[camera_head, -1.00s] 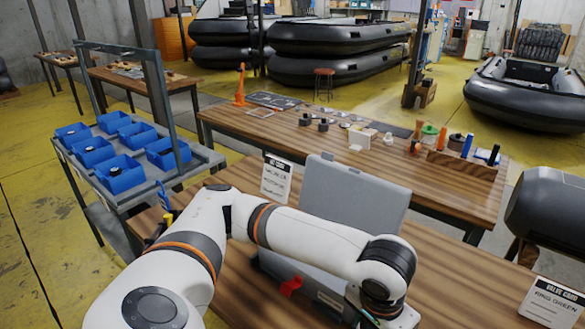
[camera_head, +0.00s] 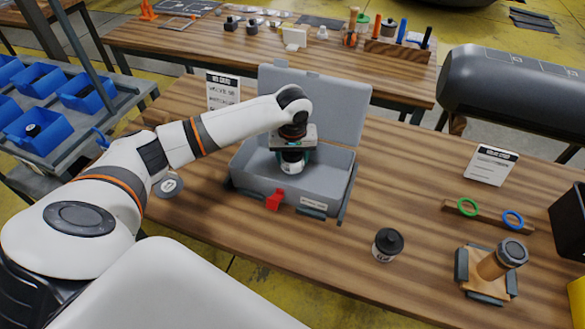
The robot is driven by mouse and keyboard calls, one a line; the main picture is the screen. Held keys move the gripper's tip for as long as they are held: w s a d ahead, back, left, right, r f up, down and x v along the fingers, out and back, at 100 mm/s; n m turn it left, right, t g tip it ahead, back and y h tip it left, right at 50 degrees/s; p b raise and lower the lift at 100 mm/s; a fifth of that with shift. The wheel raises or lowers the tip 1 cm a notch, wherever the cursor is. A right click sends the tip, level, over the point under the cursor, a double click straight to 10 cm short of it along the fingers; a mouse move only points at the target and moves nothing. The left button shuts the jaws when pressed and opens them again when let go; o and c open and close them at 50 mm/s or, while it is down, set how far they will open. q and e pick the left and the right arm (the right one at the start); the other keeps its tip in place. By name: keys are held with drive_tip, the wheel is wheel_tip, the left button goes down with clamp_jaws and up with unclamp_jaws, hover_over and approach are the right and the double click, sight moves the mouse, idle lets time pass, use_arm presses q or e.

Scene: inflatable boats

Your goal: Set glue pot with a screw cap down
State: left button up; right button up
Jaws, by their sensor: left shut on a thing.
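My left gripper (camera_head: 294,148) points down over the open grey case (camera_head: 255,187) on the wooden bench. It is shut on the glue pot (camera_head: 292,166), a small pot with a white label. The pot is upright within the case's outline, near the back of its tray. The gripper hides the pot's top, and I cannot tell whether its base touches the case floor. A similar black-capped pot (camera_head: 387,244) stands upright on the bench, right of the case. My right gripper is not in view.
The case's raised lid (camera_head: 330,100) stands behind the gripper. To the right are a wooden stand with a capped cylinder (camera_head: 501,259), green and blue rings, a card (camera_head: 487,164) and a dark tank (camera_head: 510,95). Bench between is clear.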

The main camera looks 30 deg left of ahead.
sight(293, 153)
use_arm(q)
drive_tip(key=shift+f, duration=0.7)
wheel_tip(293, 153, down, 3)
drive_tip(key=shift+f, duration=0.2)
drive_tip(key=shift+d, duration=0.1)
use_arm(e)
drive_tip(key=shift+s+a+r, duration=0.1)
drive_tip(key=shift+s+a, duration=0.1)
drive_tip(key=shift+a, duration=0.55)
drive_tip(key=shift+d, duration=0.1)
use_arm(q)
drive_tip(key=o, duration=1.1)
drive_tip(key=shift+f, duration=0.1)
drive_tip(key=shift+c, duration=0.2)
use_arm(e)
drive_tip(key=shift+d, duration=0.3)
use_arm(q)
drive_tip(key=r, duration=0.3)
drive_tip(key=s+r, duration=0.1)
drive_tip(key=r, duration=0.3)
drive_tip(key=d+r, duration=0.1)
drive_tip(key=r, duration=0.3)
drive_tip(key=shift+s+r, duration=0.25)
drive_tip(key=shift+r, duration=0.35)
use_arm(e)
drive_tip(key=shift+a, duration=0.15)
